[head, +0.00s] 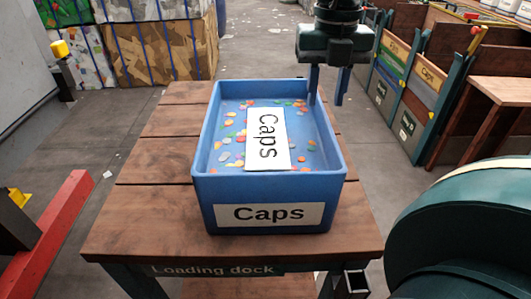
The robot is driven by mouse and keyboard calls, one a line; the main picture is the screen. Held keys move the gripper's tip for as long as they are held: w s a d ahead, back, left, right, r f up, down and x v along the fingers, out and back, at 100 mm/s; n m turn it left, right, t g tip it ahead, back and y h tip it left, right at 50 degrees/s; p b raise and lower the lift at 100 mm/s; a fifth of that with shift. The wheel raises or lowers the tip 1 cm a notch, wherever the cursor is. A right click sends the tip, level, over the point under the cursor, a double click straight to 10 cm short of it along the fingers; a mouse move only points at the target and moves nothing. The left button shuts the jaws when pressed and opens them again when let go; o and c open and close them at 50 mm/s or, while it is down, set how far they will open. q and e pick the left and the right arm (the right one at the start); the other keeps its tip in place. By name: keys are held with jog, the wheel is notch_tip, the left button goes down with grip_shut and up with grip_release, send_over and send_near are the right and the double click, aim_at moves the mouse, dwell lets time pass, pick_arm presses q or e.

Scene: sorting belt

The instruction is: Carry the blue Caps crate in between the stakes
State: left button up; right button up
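The blue Caps crate (208,190) stands upright on a slatted wooden table marked "Loading dock" (130,222). It has a "Caps" label on its near wall and another white "Caps" card (267,140) inside, lying over many small coloured caps. My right gripper (327,100) points down at the crate's far right corner. Its two fingers are apart, one over the inner side of the right wall and one outside it; I cannot tell whether they touch it. My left gripper is not in view. I cannot make out for certain which posts are the stakes.
Wooden bays with dark green posts (440,120) and labels stand at the right. A red beam (52,230) lies at the left. Bales (160,50) stand at the back left. A yellow-topped post (62,62) is beside them.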

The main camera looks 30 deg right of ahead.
aim_at(324, 113)
jog(key=f, duration=0.6)
jog(key=shift+s+d+f+p, duration=0.15)
jog(key=shift+d+f+p, duration=0.05)
jog(key=shift+f+p, duration=0.2)
jog(key=shift+r, duration=0.1)
grip_shut()
dwell(0.9)
jog(key=shift+r, duration=0.15)
